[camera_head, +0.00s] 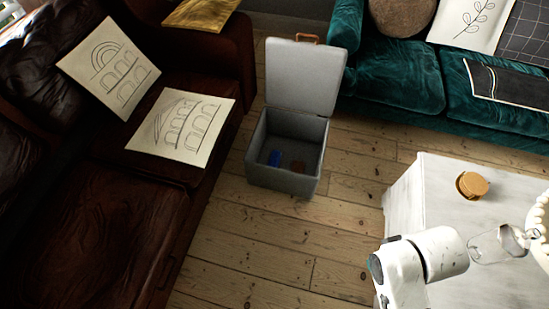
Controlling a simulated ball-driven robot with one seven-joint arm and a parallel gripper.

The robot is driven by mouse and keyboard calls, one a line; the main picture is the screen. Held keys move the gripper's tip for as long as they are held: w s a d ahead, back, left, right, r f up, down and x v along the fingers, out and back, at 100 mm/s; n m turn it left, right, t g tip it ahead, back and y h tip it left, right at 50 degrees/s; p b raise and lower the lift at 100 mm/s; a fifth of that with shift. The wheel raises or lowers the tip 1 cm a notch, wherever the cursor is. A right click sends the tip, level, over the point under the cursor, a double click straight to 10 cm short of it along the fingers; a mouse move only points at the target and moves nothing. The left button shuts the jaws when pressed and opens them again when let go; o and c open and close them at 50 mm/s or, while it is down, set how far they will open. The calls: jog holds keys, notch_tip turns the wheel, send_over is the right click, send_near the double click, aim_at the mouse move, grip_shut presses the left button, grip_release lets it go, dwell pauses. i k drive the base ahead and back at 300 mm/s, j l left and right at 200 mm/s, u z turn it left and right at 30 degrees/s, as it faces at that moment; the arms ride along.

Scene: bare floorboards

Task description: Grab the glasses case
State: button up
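I cannot single out the glasses case for certain. A small blue object (274,158) and a dark brown object (297,166) lie on the bottom of an open grey storage box (283,184); both are too small and dark to identify. A round tan object (472,185) sits on the white cabinet top. White links of my arm show at the lower right, over the cabinet. I cannot make out my gripper's fingers.
The box's lid (303,77) stands raised at its back. A clear glass vessel (490,246) is beside my arm. Floorboards (270,250) before the box are clear.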

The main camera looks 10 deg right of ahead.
aim_at(276, 156)
jog(key=k+l, duration=0.15)
jog(key=i+j, duration=0.1)
jog(key=j, duration=0.15)
jog(key=i+j+u, duration=0.1)
jog(key=i+j, duration=0.2)
jog(key=i, duration=0.4)
jog(key=i+j, duration=0.2)
jog(key=i, duration=0.35)
jog(key=i+l+u, duration=0.1)
jog(key=i+l, duration=0.85)
